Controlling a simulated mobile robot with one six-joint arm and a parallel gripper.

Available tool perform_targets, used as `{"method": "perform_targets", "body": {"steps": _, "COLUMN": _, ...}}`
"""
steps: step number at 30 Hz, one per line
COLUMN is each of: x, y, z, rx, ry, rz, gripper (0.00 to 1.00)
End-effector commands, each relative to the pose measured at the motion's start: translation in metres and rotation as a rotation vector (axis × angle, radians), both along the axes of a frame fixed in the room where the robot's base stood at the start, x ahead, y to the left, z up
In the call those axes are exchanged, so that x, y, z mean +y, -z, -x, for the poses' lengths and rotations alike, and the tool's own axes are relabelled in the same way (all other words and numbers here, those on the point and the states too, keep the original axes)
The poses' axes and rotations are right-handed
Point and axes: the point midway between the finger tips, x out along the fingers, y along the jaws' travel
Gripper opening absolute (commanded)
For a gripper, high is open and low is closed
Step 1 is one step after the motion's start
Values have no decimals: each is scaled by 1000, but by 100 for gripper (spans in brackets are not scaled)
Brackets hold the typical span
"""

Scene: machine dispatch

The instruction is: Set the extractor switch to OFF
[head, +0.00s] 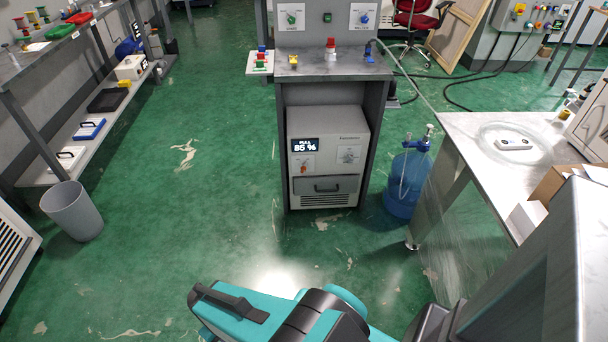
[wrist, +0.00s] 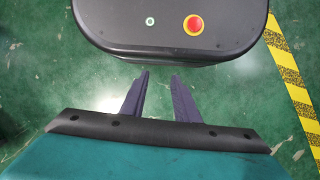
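The extractor (head: 326,124) is a pale grey box under the narrow metal bench in the head view. Its display (head: 305,145) reads "FULL 85 %". Below the display is a small orange-red switch (head: 304,168) on a white plate; its position is too small to read. A round dial or emblem (head: 348,154) sits to its right, above a grey drawer with a handle (head: 326,186). My gripper (wrist: 160,75) shows in the wrist view, its two dark fingers apart with nothing between them. It is over the floor, away from the extractor. The head view does not show the fingers.
A blue water container (head: 404,183) stands right of the bench. A metal table (head: 462,128) is at the right, a grey bin (head: 72,210) and shelving at the left. The green floor (head: 215,190) before the extractor is clear. Striped tape (wrist: 290,75) crosses the floor in the wrist view.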

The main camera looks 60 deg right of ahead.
Motion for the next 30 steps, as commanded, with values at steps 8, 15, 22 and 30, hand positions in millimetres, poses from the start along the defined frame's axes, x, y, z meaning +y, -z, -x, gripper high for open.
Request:
{"method": "perform_targets", "body": {"steps": 8, "x": -59, "y": 59, "z": -83, "rx": -250, "ry": 206, "rz": 65, "gripper": 28}}
{"method": "perform_targets", "body": {"steps": 15, "x": -129, "y": 88, "z": -151, "rx": -484, "ry": 395, "rz": 130, "gripper": 28}}
{"method": "perform_targets", "body": {"steps": 22, "x": -211, "y": 101, "z": -203, "rx": -705, "ry": 568, "rz": 198, "gripper": 28}}
{"method": "perform_targets", "body": {"steps": 30, "x": -317, "y": 100, "z": -242, "rx": -969, "ry": 756, "rz": 282, "gripper": 28}}
